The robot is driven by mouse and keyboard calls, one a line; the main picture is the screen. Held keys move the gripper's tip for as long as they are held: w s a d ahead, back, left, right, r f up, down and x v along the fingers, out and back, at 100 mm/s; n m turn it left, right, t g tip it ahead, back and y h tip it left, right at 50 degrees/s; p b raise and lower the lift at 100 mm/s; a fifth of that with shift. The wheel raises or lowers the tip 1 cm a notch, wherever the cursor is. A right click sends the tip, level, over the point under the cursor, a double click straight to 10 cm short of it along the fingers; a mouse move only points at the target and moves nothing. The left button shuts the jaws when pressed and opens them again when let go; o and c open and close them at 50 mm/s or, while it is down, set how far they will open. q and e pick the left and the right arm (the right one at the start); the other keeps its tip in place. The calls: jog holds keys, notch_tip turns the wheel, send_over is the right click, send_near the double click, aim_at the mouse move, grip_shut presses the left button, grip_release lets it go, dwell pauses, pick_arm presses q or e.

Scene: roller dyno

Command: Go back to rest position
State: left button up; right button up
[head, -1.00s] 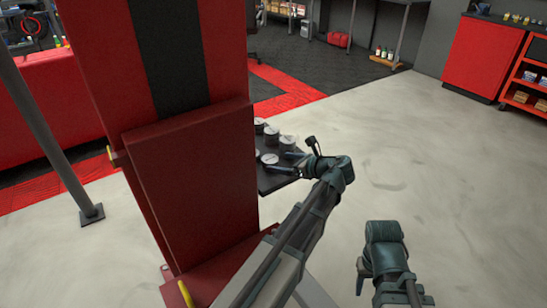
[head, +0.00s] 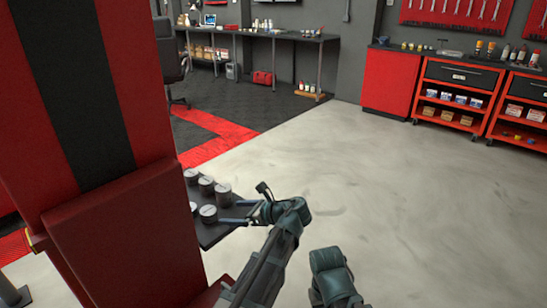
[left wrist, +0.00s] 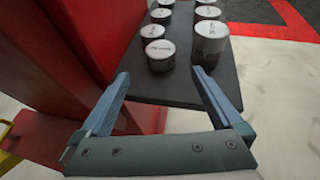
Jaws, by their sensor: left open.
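My left gripper (head: 224,212) is open at the front edge of a dark shelf (head: 212,236) beside the red machine column. In the left wrist view, the left gripper (left wrist: 160,76) has its two fingers spread over the shelf (left wrist: 158,112), with nothing between them. Several grey cylinders with pale labelled tops stand upright on the shelf; a nearby one (head: 208,214) is just beyond the fingers. In the left wrist view, a near left cylinder (left wrist: 160,55) and a taller right one (left wrist: 210,45) are ahead of the fingertips. My right gripper is not in view; part of my right arm shows at the bottom.
The red column (head: 125,235) with a black stripe stands close on the left. Open pale floor (head: 400,200) lies to the right. A dark workbench (head: 285,37), a red cabinet (head: 390,82) and red shelf carts (head: 455,95) stand at the back.

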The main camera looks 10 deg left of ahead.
pick_arm(q)
jog(key=s+d+r+n+g+h+p, duration=0.2)
jog(key=s+d+r+n+h+p, duration=0.2)
jog(key=s+d+n+p, duration=0.4)
jog(key=s+d+r+n+g+h+p, duration=0.2)
jog(key=s+d+r+n+h+p, duration=0.2)
jog(key=s+p, duration=0.9)
jog(key=d+n+h, duration=0.3)
jog(key=d+n, duration=0.2)
jog(key=shift+s+d+r+n+h, duration=0.2)
jog(key=shift+s+r+n+h, duration=0.1)
jog(key=shift+s+r, duration=0.05)
